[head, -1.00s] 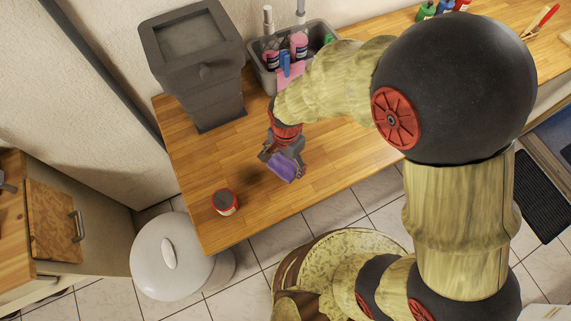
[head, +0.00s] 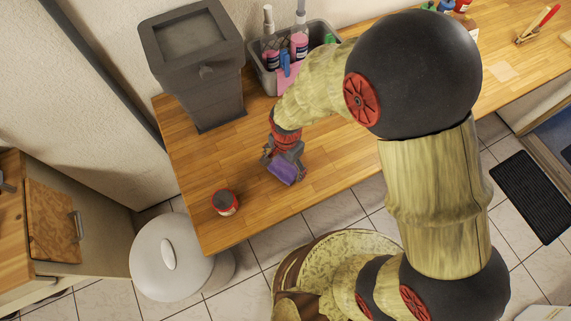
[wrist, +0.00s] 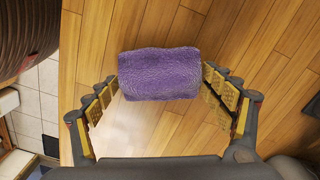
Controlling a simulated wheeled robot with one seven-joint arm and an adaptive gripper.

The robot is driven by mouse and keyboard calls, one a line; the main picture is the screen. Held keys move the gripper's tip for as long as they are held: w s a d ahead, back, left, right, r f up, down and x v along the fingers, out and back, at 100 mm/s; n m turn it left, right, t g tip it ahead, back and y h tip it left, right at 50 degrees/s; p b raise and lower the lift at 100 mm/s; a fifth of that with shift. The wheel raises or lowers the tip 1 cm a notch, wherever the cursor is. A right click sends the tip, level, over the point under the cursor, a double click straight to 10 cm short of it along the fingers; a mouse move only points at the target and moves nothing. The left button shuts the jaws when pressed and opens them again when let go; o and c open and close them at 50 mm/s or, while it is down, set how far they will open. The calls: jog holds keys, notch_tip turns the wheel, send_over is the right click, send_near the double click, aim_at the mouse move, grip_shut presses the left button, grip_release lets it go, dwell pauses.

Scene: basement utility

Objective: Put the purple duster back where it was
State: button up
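The purple duster (head: 282,173) is at the end of my gripper (head: 284,160), over the left part of the wooden counter in the head view. In the wrist view the duster (wrist: 160,74) spans the space between the two fingertips of my gripper (wrist: 160,80). The fingers are spread wide and their tips meet its left and right ends. I cannot tell whether its underside touches the counter.
A red-rimmed can (head: 224,202) stands left of my gripper near the counter's (head: 225,165) front edge. A dark grey bin (head: 205,75) and a grey caddy (head: 262,78) with spray bottles stand behind. A white round bin (head: 170,262) is on the floor.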

aim_at(286, 163)
jog(key=shift+o, duration=1.1)
jog(key=shift+r, duration=0.1)
notch_tip(286, 163, up, 12)
jog(key=p, duration=0.1)
jog(key=w+d+r+n+t, duration=0.1)
jog(key=d+r+n+t, duration=0.15)
jog(key=d+r, duration=0.85)
jog(key=s+d+r+n+t, duration=0.3)
jog(key=s+d+r+n, duration=0.1)
jog(key=s+d+r, duration=0.5)
notch_tip(286, 163, up, 3)
jog(key=shift+d+r+n, duration=0.1)
jog(key=shift+d+n, duration=0.25)
jog(key=shift+d, duration=0.9)
